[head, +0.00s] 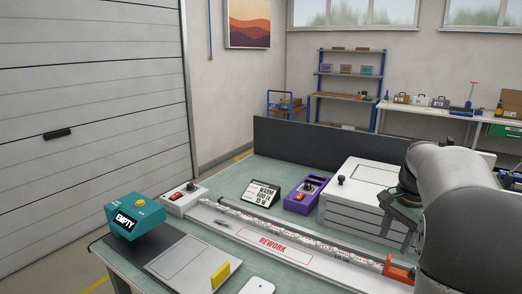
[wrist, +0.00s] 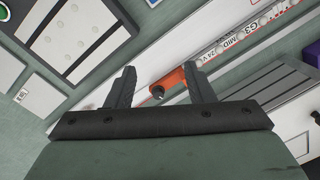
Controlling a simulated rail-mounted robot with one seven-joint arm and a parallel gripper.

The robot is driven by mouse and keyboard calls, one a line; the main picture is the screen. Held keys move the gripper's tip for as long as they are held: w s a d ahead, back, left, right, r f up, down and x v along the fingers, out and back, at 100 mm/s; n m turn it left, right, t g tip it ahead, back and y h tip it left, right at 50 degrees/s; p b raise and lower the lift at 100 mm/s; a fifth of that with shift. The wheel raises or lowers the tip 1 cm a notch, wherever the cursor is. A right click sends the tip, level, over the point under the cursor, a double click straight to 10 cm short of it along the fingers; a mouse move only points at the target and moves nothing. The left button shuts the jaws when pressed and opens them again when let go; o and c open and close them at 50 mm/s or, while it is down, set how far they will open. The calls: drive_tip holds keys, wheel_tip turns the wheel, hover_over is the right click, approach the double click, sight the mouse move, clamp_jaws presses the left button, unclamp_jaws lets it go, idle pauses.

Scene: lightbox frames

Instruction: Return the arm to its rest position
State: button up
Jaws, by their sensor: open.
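My gripper (head: 397,231) hangs from my grey arm at the right of the head view, by the right side of the white drawer box (head: 358,174). In the wrist view, its two dark fingers (wrist: 158,84) stand well apart with nothing held between them. An orange end piece (head: 399,270) of the strip lies on the bench. In the wrist view this orange piece (wrist: 172,82) shows beyond the gap between the fingers. The exact height of the fingers above the bench is hard to tell.
A dark panel (head: 300,142) stands along the back edge.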

drive_tip(key=s+a+f+n, duration=0.3)
drive_tip(key=s+a, duration=0.3)
drive_tip(key=s, duration=0.2)
drive_tip(key=s+a+f+n, duration=0.4)
drive_tip(key=s+a+n, duration=0.2)
drive_tip(key=s+a, duration=0.1)
drive_tip(key=s+a+f+n, duration=0.3)
drive_tip(key=s+a+n, duration=0.1)
drive_tip(key=s+a, duration=0.3)
drive_tip(key=shift+s+f+h, duration=0.25)
drive_tip(key=shift+s+h, duration=0.15)
drive_tip(key=shift+s, duration=0.55)
